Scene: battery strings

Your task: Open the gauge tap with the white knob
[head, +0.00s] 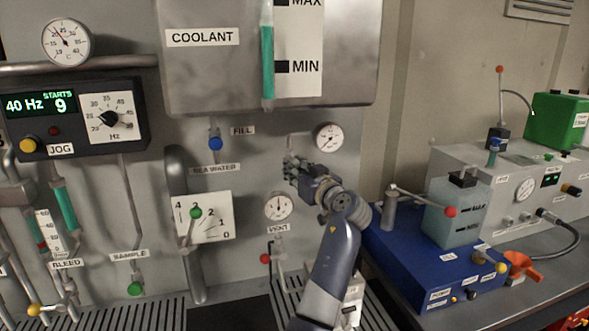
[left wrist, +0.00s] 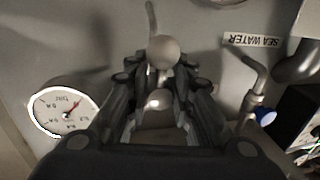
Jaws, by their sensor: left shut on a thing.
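My left gripper (head: 291,168) is at the wall panel, left of and just below the upper small gauge (head: 328,137). In the left wrist view, its fingers are closed around a pale white round knob (left wrist: 163,51) at their tips. A thin stem or pipe runs from the knob to the top of that view. A second pale round shape shows lower between the fingers; I cannot tell what it is. In the head view the gripper hides the knob. My right gripper is not in view.
A VENT gauge (head: 278,206) sits just below my gripper. The coolant tank (head: 190,75) is above. A blue unit (head: 400,249) with a red-tipped lever (head: 450,212) stands right of my arm.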

